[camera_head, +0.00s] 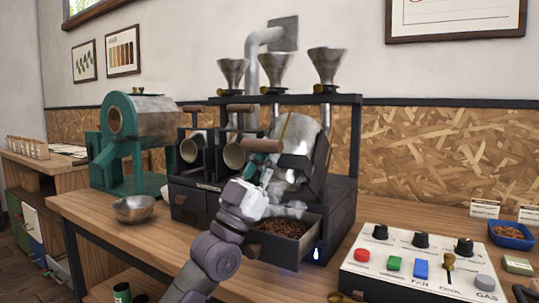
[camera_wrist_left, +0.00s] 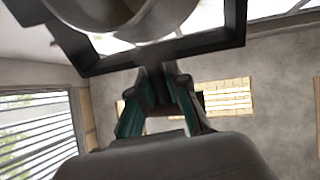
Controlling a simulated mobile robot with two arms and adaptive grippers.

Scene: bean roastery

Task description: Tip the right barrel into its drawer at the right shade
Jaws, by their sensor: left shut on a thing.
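The right barrel (camera_head: 303,134) is a silver drum in a dark frame, tilted up at the right end of the roaster. Its wooden handle (camera_head: 262,145) sticks out to the left. My left gripper (camera_head: 264,166) is shut on this handle; its teal fingers also show in the left wrist view (camera_wrist_left: 163,92), closed around a dark part. The right drawer (camera_head: 318,238) below is pulled open and holds brown beans (camera_head: 284,229). Pale smoke hangs above them. My arm covers part of the drawer's left side. My right gripper is not in view.
Two more barrels (camera_head: 233,155) (camera_head: 190,149) sit to the left, below metal funnels (camera_head: 327,62). A control panel (camera_head: 420,268) with coloured buttons stands at front right. A metal bowl (camera_head: 134,209) and a green machine (camera_head: 125,135) stand left. A blue tray (camera_head: 511,236) of beans is far right.

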